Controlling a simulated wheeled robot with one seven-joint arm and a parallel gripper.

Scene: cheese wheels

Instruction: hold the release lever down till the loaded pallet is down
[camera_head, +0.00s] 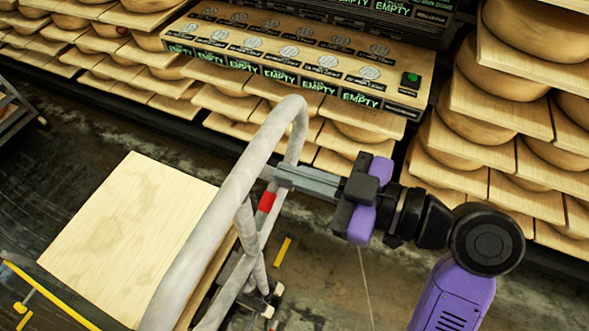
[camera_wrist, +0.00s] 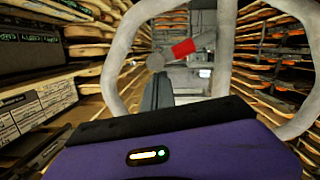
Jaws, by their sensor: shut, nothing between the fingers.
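The release lever shows as a red grip (camera_head: 267,202) inside the grey loop handle (camera_head: 215,212) of a pallet truck. It also shows in the wrist view (camera_wrist: 188,48), just above and right of my fingertips. My gripper (camera_head: 281,176) is shut and empty, its fingers pointing left at the loop, just above the red grip. I cannot tell whether they touch the lever. A pale square wooden top (camera_head: 125,240) lies beyond the handle at the left, with nothing seen on it. The pallet's underside and its height off the floor are hidden.
Shelves of cheese wheels (camera_head: 495,140) stand at the right and back. A wooden panel (camera_head: 290,55) with labels lit "EMPTY" and a green button (camera_head: 411,78) is at the back. Yellow marks lie on the dark floor (camera_head: 330,270), which is mostly clear below my arm.

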